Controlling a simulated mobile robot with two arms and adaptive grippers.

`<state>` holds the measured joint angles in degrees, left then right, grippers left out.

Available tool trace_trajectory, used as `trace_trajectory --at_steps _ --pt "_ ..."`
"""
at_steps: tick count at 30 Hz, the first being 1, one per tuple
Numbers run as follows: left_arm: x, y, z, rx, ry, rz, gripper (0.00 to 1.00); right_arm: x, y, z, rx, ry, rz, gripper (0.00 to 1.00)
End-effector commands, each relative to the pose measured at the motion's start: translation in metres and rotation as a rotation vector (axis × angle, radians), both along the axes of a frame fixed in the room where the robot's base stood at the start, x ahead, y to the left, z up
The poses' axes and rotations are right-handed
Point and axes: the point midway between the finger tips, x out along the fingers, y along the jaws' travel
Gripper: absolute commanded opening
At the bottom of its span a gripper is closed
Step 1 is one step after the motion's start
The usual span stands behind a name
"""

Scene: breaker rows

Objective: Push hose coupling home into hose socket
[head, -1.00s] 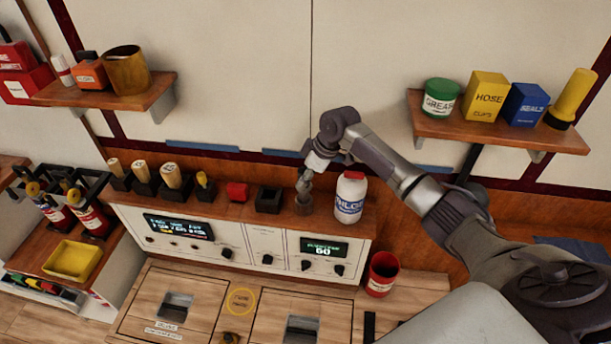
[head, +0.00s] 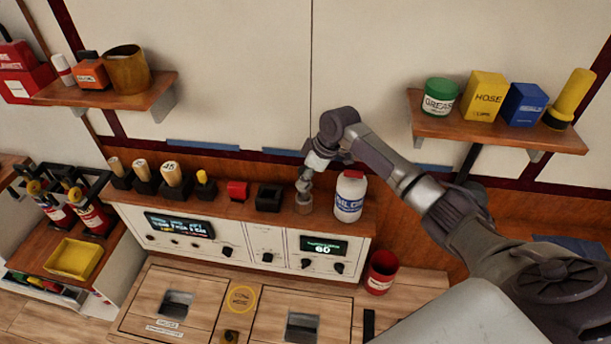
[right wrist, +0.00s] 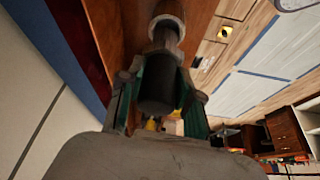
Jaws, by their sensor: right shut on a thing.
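My right gripper (head: 304,190) reaches down to the wooden ledge, just left of a white bottle. In the right wrist view its green-padded fingers (right wrist: 158,95) are shut on a dark cylinder (right wrist: 157,88), which I take for the hose coupling. A narrower grey stem and a paler, thicker round part (right wrist: 167,20) lie in line beyond it. In the head view a small brownish round piece (head: 304,208) shows below the fingertips at the ledge; it may be the hose socket. How deep the coupling sits is hidden. My left gripper is out of view.
The white bottle (head: 349,196) stands close to the right of my gripper. A red cup (head: 382,271) stands below. A shelf (head: 520,134) with containers is at upper right.

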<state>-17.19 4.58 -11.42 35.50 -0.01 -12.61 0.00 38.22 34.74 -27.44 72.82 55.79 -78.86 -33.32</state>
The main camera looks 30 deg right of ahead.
Motion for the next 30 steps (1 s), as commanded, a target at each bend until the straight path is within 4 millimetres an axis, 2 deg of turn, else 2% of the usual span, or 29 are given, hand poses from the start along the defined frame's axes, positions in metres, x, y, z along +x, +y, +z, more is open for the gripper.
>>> trace_trajectory --at_steps 17,23,30 --pt "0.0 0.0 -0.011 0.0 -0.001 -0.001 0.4 0.0 0.0 -0.021 0.0 0.0 0.0 0.0" --pt "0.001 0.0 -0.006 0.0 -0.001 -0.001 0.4 0.0 0.0 -0.015 0.001 -0.001 0.0 0.0" --pt "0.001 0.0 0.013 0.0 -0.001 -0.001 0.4 0.0 0.0 0.005 0.001 -0.001 0.0 0.0"
